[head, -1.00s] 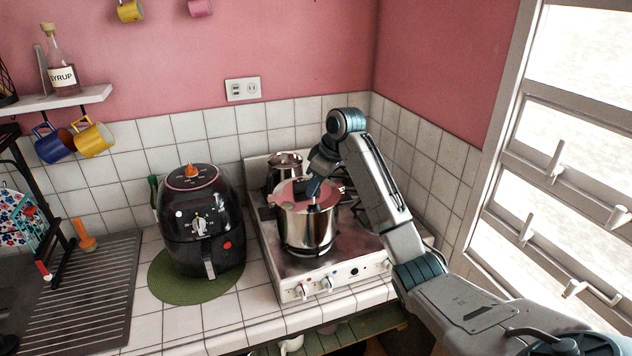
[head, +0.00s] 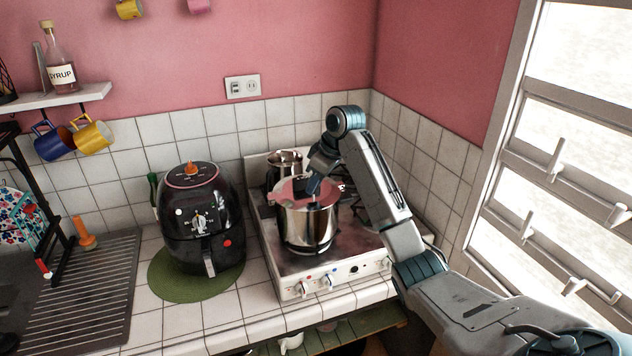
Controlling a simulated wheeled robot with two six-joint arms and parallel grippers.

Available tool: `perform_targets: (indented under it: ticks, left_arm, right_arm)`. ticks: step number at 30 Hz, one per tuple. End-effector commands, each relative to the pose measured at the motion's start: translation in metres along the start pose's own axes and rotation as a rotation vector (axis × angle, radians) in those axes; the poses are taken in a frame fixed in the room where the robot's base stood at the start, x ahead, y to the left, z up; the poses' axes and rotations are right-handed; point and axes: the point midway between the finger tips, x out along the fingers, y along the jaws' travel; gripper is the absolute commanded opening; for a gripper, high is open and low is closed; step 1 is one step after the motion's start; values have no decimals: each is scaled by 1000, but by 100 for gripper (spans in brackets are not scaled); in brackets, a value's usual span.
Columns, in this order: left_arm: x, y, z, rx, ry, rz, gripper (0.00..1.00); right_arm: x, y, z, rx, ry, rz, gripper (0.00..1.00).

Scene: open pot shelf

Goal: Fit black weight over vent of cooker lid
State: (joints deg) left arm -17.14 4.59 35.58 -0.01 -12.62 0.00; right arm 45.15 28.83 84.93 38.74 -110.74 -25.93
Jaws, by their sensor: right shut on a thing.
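The silver cooker (head: 307,232) stands on the stove, with its shiny lid (head: 287,192) on top reflecting the pink wall. My right gripper (head: 313,191) reaches down over the middle of the lid from the right. It is shut on a small dark piece, apparently the black weight, which is mostly hidden by the fingers and hard to make out. The vent is hidden or too small to see. I cannot tell whether the weight touches the lid. My left gripper is not in view.
A smaller metal pot (head: 284,166) stands behind the cooker on the stove (head: 284,272). A black air fryer (head: 202,225) on a green mat (head: 170,287) stands to the left. A ridged drainboard (head: 85,300) is at far left. A window (head: 560,170) is at right.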

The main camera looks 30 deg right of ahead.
Motion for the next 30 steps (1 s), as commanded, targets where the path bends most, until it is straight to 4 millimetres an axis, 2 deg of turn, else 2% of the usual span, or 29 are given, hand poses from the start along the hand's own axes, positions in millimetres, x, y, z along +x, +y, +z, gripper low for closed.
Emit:
perform_targets:
  ticks: [30]
  left_arm:
    - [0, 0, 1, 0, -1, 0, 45]
  right_arm:
    - [11, 0, 4, 0, 0, 0, 4]
